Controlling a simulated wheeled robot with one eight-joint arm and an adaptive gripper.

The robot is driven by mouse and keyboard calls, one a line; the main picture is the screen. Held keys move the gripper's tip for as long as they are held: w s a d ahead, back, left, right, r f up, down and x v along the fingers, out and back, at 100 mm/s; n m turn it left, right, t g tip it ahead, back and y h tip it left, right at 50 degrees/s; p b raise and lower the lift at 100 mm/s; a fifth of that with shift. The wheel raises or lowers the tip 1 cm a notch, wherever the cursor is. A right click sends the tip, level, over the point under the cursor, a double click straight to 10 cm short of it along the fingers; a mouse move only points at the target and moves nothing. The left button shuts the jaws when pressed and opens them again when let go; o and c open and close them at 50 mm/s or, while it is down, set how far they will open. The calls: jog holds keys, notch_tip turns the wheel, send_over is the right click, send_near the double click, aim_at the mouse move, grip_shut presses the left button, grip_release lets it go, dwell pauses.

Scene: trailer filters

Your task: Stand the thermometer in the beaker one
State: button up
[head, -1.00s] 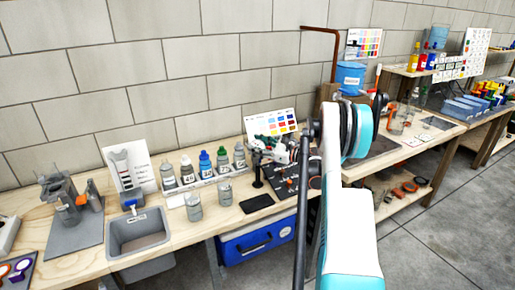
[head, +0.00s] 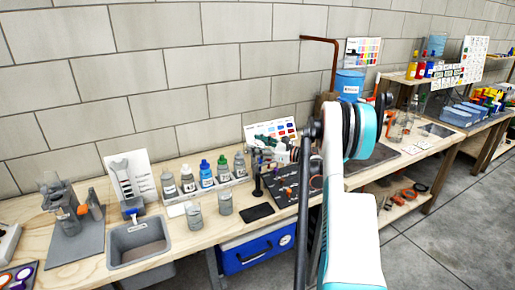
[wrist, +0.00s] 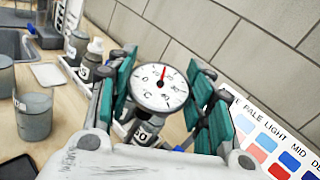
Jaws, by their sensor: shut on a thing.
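The thermometer (wrist: 161,87) has a round white dial with a red needle. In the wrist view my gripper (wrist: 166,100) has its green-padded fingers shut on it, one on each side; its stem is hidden. In the head view my gripper (head: 265,142) is above the bench, in front of the colour chart, partly behind my arm. Two grey beakers stand upright on the bench, a left one (head: 194,216) and a right one (head: 225,202), left of and below my gripper. A beaker also shows at the left of the wrist view (wrist: 34,120). I cannot read which is beaker one.
Several labelled bottles (head: 206,174) stand in a row behind the beakers. A black pad (head: 257,212) lies right of them, and a grey sink (head: 138,243) is at the left. The colour chart (head: 268,130) leans behind my gripper. A blue cooler (head: 255,252) is below the bench.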

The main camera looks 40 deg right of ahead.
jog(key=shift+r+p, duration=0.45)
jog(key=shift+r, duration=0.75)
jog(key=shift+a, duration=0.1)
